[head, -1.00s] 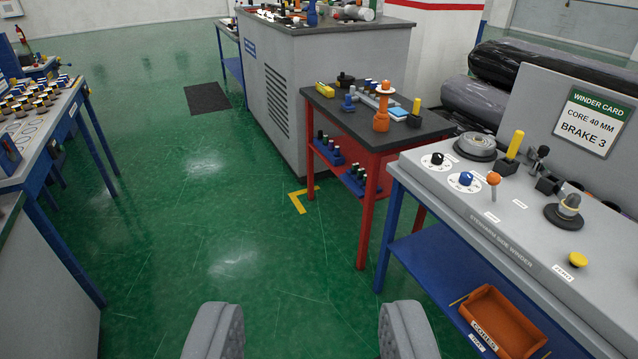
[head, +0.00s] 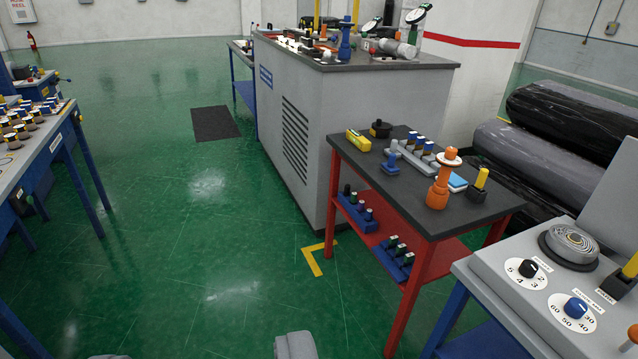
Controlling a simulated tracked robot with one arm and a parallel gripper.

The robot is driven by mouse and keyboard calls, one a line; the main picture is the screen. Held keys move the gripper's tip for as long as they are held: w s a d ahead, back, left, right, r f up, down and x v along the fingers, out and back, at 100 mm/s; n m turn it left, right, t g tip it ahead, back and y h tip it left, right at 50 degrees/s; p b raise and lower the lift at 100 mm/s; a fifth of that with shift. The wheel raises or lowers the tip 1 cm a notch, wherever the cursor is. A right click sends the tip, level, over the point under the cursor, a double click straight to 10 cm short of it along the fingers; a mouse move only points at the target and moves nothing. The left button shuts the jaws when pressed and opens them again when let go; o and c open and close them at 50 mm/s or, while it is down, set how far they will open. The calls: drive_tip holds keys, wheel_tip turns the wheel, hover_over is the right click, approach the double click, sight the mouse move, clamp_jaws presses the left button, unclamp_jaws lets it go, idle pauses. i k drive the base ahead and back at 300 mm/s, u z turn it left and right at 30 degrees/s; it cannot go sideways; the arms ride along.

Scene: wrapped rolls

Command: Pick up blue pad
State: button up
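The blue pad (head: 457,183) is a small light-blue flat block on the dark top of the red-legged table (head: 400,187). It lies just right of an orange spindle-shaped piece (head: 439,188), which partly hides it, and behind a yellow-handled piece in a black base (head: 480,187). My gripper (head: 203,354) shows only as two grey fingertips at the bottom edge. They are wide apart with nothing between them, over the green floor, well short of the table and lower left of it.
The table also bears a yellow block (head: 358,140), a blue stamp-like piece (head: 391,163) and a grey rack (head: 412,157). A grey machine cabinet (head: 293,128) stands behind. A control bench (head: 497,285) is at the right, a blue-legged bench (head: 57,148) at the left. The floor between is open.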

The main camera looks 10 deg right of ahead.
sight(389, 167)
drive_tip(key=i, duration=1.3)
drive_tip(key=z, duration=0.3)
drive_tip(key=i, duration=1.3)
drive_tip(key=z, duration=0.35)
drive_tip(key=i, duration=0.8)
drive_tip(key=z, duration=0.25)
